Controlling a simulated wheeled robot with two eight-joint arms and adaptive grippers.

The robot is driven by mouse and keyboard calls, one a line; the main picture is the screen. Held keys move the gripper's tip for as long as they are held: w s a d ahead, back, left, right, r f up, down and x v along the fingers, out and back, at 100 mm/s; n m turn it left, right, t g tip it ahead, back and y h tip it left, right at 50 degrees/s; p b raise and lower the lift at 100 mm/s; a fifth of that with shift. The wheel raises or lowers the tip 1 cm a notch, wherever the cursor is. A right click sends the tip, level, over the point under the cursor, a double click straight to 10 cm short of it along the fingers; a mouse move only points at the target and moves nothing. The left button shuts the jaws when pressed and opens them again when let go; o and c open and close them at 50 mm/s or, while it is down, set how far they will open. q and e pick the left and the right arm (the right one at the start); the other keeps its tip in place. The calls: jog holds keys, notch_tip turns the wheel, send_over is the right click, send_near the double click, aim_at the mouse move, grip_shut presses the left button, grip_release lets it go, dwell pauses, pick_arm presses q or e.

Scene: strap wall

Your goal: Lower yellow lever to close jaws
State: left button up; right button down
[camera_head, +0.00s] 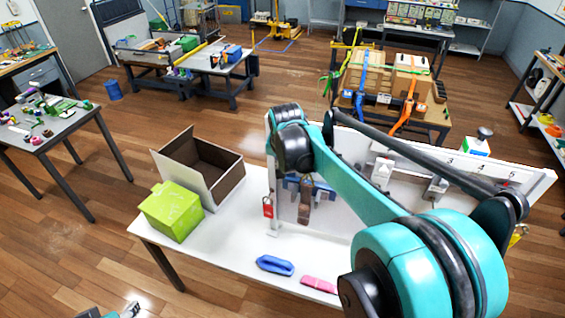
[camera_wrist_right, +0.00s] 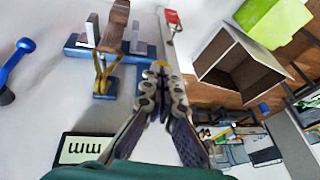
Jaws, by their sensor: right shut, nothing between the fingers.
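A blue clamp (camera_wrist_right: 120,52) with grey jaw plates is mounted on the white panel. A brown wooden block (camera_wrist_right: 116,20) stands at its jaws; the block also shows in the head view (camera_head: 305,205). Yellow bent arms (camera_wrist_right: 103,72) hang at the clamp's middle. A small yellow part (camera_wrist_right: 160,63) shows just past my right fingertips, partly hidden by them; I cannot tell whether they touch. My right gripper (camera_wrist_right: 164,80) is shut and empty, beside the clamp's end. In the head view my arm hides it. A piece of my left gripper (camera_head: 126,311) shows at the bottom edge.
A red tag (camera_head: 267,208) hangs beside the clamp. An open box (camera_head: 223,160) and a green box (camera_head: 172,212) stand on the white table (camera_head: 225,245). Blue (camera_head: 275,265) and pink (camera_head: 319,285) items lie at its front.

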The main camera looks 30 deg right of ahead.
notch_tip(320, 180, down, 12)
jog(key=w+d+t+h+b, duration=0.2)
jog(key=t+h+b, duration=0.4)
jog(key=b, duration=0.9)
jog(key=shift+d+n+h, duration=0.2)
jog(key=shift+n+h, duration=0.2)
jog(key=shift+r, duration=0.1)
